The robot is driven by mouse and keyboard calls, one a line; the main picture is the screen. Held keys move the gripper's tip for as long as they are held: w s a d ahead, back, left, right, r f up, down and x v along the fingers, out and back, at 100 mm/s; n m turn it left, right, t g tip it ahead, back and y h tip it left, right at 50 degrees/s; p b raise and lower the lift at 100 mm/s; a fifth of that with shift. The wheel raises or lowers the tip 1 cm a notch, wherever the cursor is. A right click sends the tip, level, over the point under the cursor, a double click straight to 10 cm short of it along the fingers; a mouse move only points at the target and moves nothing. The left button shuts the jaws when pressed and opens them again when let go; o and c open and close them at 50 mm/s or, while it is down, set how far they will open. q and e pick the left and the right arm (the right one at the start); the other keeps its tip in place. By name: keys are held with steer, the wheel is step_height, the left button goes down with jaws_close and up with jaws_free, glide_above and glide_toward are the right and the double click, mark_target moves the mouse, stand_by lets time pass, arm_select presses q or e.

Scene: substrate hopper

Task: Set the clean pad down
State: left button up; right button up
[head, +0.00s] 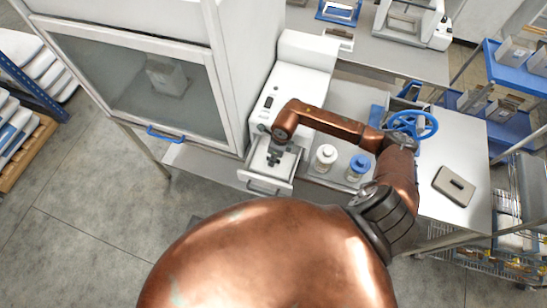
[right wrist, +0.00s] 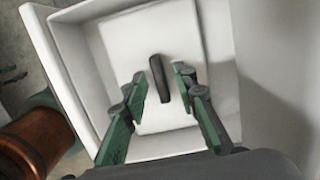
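A pale pad (right wrist: 180,49) with a dark grip bar (right wrist: 157,79) lies inside the open white drawer (right wrist: 62,75) in the right wrist view. My right gripper (right wrist: 160,87) is over the drawer, its green-faced fingers apart on either side of the bar, with a gap on both sides. In the head view the right gripper (head: 275,156) reaches down into the drawer (head: 264,184) of the white machine (head: 292,95) and hides the pad there. A second pad, grey-beige with a dark bar (head: 454,186), lies on the bench at the right.
A white-lidded jar (head: 326,156) and a blue-lidded jar (head: 359,167) stand just right of the drawer. A blue handwheel (head: 412,125) is beyond my right arm. A glass-fronted cabinet (head: 145,80) stands at left. The bench (head: 455,140) is clear around the grey-beige pad.

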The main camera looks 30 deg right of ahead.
mark_target(278, 160)
steer(key=shift+r, duration=0.5)
step_height(278, 160, up, 11)
steer(key=s+d+b, duration=0.1)
steer(key=b, duration=0.2)
steer(key=shift+s, duration=0.15)
